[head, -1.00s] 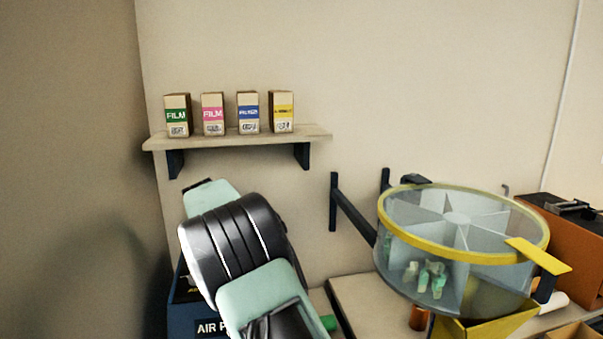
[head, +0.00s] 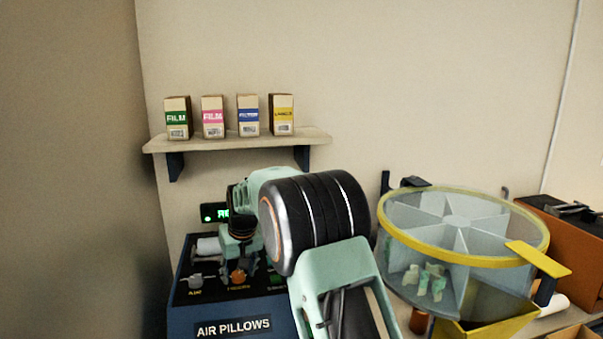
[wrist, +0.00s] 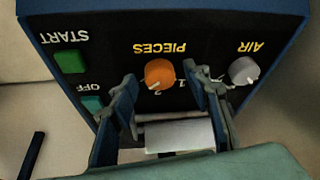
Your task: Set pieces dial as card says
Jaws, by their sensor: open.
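The orange pieces dial (wrist: 160,75) sits on the dark control panel of the air pillows machine (head: 234,327). In the wrist view the panel shows upside down, and the dial's white mark points toward the numbers 1 and 2. My gripper (wrist: 162,95) is open, with one finger on each side of the dial and a little short of it; I cannot tell whether either touches it. In the head view the dial (head: 238,277) shows just below my gripper (head: 240,262). No instruction card can be made out.
Beside the dial are the grey air knob (wrist: 243,71) and the green start button (wrist: 70,62). A white roll (wrist: 175,135) lies behind the panel. A clear divided drum (head: 455,235) stands right of my arm.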

